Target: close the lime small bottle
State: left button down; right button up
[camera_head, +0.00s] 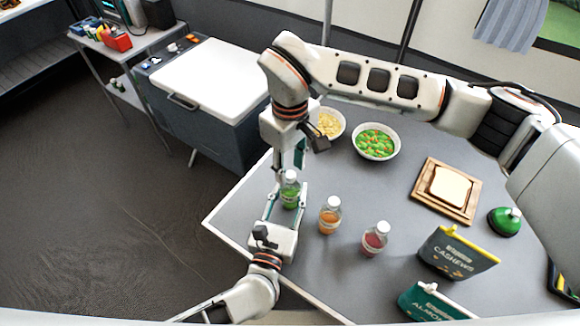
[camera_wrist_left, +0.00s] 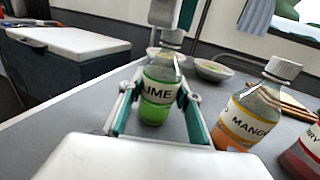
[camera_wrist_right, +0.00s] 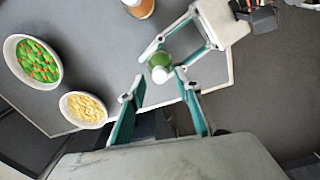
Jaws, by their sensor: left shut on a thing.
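The lime small bottle (camera_head: 289,196) stands upright near the table's left edge, with green liquid and a "LIME" label that shows in the left wrist view (camera_wrist_left: 157,103). A white cap (camera_head: 291,174) sits on its top; I cannot tell how tightly it is seated. My left gripper (camera_head: 288,190) is shut on the bottle's body from the near side. My right gripper (camera_head: 289,158) points down just above the cap. In the right wrist view its fingers (camera_wrist_right: 159,79) are apart, one on each side of the cap, with a gap around it.
A mango bottle (camera_head: 329,215) and a red bottle (camera_head: 375,239) stand to the right, both capped. Two bowls, chips (camera_head: 329,123) and vegetables (camera_head: 376,142), lie behind. A bread board (camera_head: 424,200), cashews bag (camera_head: 456,254) and almonds bag (camera_head: 432,302) are further right.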

jog(key=shift+r, duration=1.85)
jog(key=shift+c, duration=0.5)
